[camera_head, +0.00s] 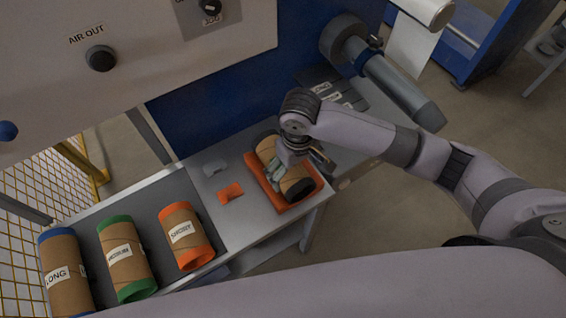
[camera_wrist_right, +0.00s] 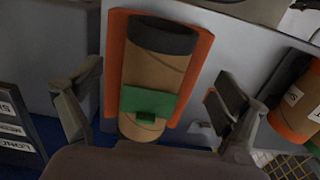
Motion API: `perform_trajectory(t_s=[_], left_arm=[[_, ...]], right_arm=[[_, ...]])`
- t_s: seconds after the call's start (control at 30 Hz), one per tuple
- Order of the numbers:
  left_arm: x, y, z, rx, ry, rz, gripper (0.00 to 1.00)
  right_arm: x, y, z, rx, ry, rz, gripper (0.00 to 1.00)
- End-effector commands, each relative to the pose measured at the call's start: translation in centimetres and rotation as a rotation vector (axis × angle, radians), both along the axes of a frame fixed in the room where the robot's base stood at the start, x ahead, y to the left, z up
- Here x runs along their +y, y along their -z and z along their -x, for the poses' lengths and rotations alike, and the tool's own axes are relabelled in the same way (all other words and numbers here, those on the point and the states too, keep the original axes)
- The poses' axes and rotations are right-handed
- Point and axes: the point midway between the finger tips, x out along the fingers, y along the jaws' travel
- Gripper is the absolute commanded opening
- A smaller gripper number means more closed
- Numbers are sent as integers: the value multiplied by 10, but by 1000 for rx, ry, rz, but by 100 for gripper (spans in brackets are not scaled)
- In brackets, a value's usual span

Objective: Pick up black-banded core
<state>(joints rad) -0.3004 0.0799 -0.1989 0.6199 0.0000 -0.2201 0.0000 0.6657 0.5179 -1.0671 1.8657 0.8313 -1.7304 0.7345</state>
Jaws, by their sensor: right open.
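The black-banded core (camera_head: 266,152) is a brown cardboard tube lying in an orange cradle (camera_head: 312,193) on the grey bench. Its black band shows at the lower right end. In the right wrist view the core (camera_wrist_right: 150,72) runs up the middle, black band at the top, with the orange cradle (camera_wrist_right: 114,60) on both sides. My right gripper (camera_head: 297,164) is above the core and hides part of its middle. In the wrist view its open fingers (camera_wrist_right: 155,105) stand on either side of the core, apart from it. A green piece crosses the core's lower part. My left gripper is not in view.
Cores labelled LONG (camera_head: 67,268), MEDIUM (camera_head: 124,258) and SHORT (camera_head: 186,237) lie in a grey tray at left. A small orange piece (camera_head: 230,193) and a grey piece (camera_head: 215,168) lie on the bench. A blue machine wall stands behind; a grey roller (camera_head: 398,90) juts out at right.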

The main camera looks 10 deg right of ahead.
Motion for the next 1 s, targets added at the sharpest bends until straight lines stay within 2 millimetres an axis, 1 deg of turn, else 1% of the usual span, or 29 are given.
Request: perform_trajectory(t_s=[0.03,0.17,0.27,0.4,0.53,0.63,0.83,1.0], left_arm=[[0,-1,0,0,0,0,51],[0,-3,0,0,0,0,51],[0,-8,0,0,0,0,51],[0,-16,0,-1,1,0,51],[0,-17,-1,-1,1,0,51],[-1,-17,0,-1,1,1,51],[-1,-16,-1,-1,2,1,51],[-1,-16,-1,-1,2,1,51]], right_arm=[[0,5,0,0,1,0,93],[0,11,0,0,0,1,93],[-1,20,0,2,0,2,93],[-3,42,-2,1,1,1,93],[-3,58,-2,0,0,1,93],[-3,62,-2,-2,-1,0,93],[-3,63,-2,-2,-1,0,92],[-2,62,-2,-2,-1,0,81]])
